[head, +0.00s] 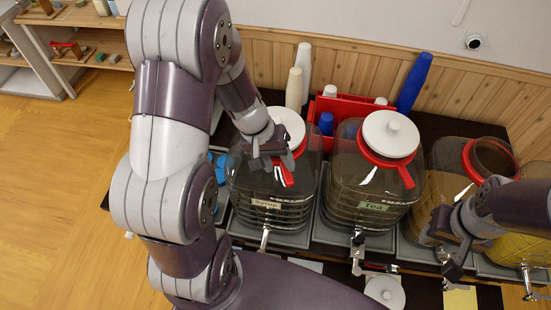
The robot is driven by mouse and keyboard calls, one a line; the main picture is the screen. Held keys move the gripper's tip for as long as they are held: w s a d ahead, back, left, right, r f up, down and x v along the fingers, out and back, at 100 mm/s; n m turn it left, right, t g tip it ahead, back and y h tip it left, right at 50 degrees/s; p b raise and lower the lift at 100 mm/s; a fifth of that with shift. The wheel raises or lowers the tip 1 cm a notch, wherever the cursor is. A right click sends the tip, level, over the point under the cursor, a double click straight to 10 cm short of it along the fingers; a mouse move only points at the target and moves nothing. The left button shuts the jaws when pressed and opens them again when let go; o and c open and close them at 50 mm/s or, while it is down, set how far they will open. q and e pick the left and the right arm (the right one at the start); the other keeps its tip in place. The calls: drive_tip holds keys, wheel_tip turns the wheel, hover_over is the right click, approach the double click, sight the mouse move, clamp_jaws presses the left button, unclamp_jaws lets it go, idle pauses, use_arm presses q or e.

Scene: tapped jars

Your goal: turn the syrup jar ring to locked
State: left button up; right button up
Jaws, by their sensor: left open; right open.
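The syrup jar (270,190) is a clear, dark-looking jar with a label reading like "Syrup" and a tap low on its front. It has a white lid (290,121) and a red ring, whose tab (286,172) points toward the front. My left gripper (274,161) is open at the front of the lid, close to the red tab. It hides part of the ring, and I cannot tell whether it touches the tab. My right gripper (450,257) is open and empty in front of the third jar.
The tea jar (374,190) stands to the right, with a white lid and red ring. A lidless jar with a red ring (468,158) is further right. A loose white lid (384,292) lies in front. A red caddy (346,106) and cup stacks stand behind.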

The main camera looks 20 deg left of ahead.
sight(290, 180)
use_arm(q)
drive_tip(key=shift+w+d+f+b, duration=0.25)
drive_tip(key=shift+d+f+b, duration=0.2)
drive_tip(key=shift+d+f, duration=0.4)
drive_tip(key=shift+d+f+b, duration=0.1)
drive_tip(key=shift+f+b, duration=0.15)
drive_tip(key=shift+b, duration=0.05)
drive_tip(key=shift+s+f+b, duration=0.2)
drive_tip(key=shift+f+b, duration=0.25)
drive_tip(key=shift+f, duration=0.5)
drive_tip(key=shift+w+f+b, duration=0.1)
drive_tip(key=shift+f+b, duration=0.25)
drive_tip(key=shift+b, duration=0.1)
drive_tip(key=shift+w+d+r, duration=0.1)
drive_tip(key=shift+d, duration=0.2)
drive_tip(key=shift+f+b, duration=0.6)
drive_tip(key=shift+d+f+b, duration=0.35)
drive_tip(key=shift+f+b, duration=0.05)
drive_tip(key=shift+r, duration=0.1)
use_arm(e)
drive_tip(key=f, duration=0.5)
drive_tip(key=shift+d+f, duration=0.3)
drive_tip(key=shift+f, duration=0.05)
